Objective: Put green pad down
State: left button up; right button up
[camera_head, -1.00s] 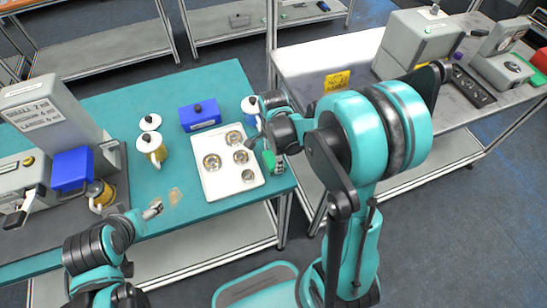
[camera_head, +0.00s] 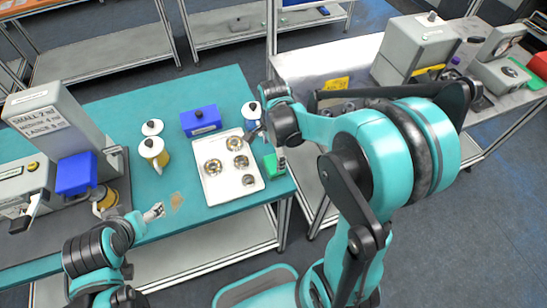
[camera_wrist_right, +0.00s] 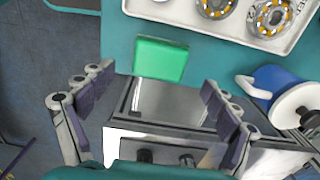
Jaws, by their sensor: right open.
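The green pad (camera_head: 270,164) is at the right edge of the teal table, beside the white tray. In the right wrist view the green pad (camera_wrist_right: 160,60) looks flat on the teal surface near the tray's edge. My right gripper (camera_wrist_right: 156,100) is open, with its fingers apart and nothing between their tips. The pad shows beyond the fingertips, apart from them. In the head view the right gripper's fingers are small and partly hidden by its wrist. My left gripper (camera_head: 155,212) is over the table's front left; its jaws are too small to read.
The white tray (camera_head: 212,186) holds several metal rings. A blue mug with a white lid (camera_wrist_right: 280,92) is close to the right gripper. A blue box (camera_head: 200,120) and yellow mug (camera_head: 153,152) stand farther left. A grey machine (camera_head: 62,125) is at the left.

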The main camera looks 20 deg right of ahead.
jog(key=s+a+r+n+t, duration=0.2)
jog(key=s+r+n, duration=0.3)
jog(key=n, duration=0.4)
jog(key=s+a+r+n+t+p, duration=0.1)
jog(key=s+r+n+t, duration=0.3)
jog(key=r+n, duration=0.3)
jog(key=n+t, duration=0.1)
jog(key=n, duration=0.1)
jog(key=shift+s+a+n, duration=0.3)
jog(key=shift+s+a, duration=0.05)
jog(key=shift+a, duration=0.05)
jog(key=shift+f, duration=0.1)
jog(key=b, duration=0.7)
send_near(273, 163)
jog(key=s+a+r, duration=0.2)
jog(key=s+a, duration=0.2)
jog(key=shift+d+r, duration=0.15)
jog(key=shift+r, duration=0.25)
